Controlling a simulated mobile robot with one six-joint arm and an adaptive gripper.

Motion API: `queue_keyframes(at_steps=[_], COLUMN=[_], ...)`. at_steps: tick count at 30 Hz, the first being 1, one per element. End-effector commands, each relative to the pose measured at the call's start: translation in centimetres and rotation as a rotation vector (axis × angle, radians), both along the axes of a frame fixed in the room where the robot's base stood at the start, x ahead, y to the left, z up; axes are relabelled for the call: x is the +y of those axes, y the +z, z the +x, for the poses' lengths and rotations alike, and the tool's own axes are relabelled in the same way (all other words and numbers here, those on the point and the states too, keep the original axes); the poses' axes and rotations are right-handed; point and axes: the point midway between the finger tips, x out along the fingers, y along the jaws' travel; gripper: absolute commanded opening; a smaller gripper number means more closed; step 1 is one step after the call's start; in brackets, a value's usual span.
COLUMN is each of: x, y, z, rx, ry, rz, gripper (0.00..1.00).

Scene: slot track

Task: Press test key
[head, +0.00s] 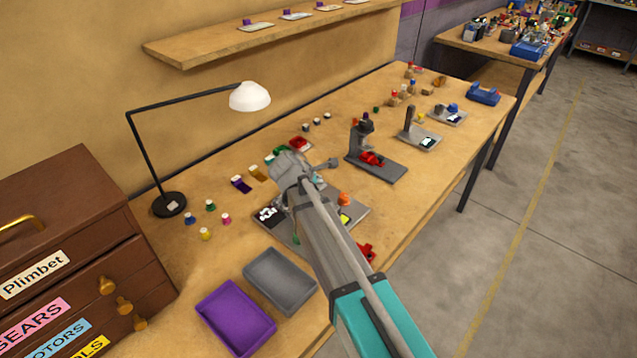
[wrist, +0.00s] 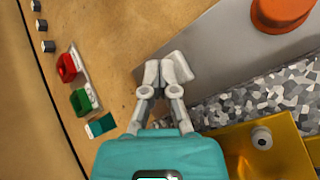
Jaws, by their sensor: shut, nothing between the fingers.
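An orange round button (wrist: 283,12), which may be the test key, sits on a grey plate (wrist: 210,45) at the upper right of the wrist view. It also shows in the head view (head: 344,199), just right of my arm. No label marks it. My gripper (wrist: 166,70) is shut and empty, left of the button and apart from it, over the plate's left edge. A speckled strip (wrist: 265,95) and a gold block (wrist: 262,150) with a grey knob lie right of the gripper. In the head view my arm hides part of the plate and the fingertips.
A purple tray (head: 236,318) and a grey tray (head: 280,281) lie at the front of the bench. A desk lamp (head: 250,97) stands behind, left of a grey press-like stand (head: 375,163). Small coloured pieces lie around. Bare wood lies left of the plate.

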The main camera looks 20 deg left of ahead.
Motion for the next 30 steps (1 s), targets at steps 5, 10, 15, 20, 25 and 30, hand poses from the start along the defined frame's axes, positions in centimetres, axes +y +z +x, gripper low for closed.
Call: queue_keyframes(at_steps=[5, 10, 15, 20, 25, 30], x=[0.0, 0.0, 0.0, 0.0, 0.0, 0.0], y=[0.9, 1.5, 1.5, 1.5, 1.7, 2.6], z=[0.0, 0.0, 0.0, 0.0, 0.0, 0.0], rx=[0.001, 0.0, 0.0, 0.0, 0.0, 0.0], ry=[0.001, 0.0, 0.0, 0.0, 0.0, 0.0], rz=[0.001, 0.0, 0.0, 0.0, 0.0, 0.0], gripper=[0.0, 0.0, 0.0, 0.0, 0.0, 0.0])
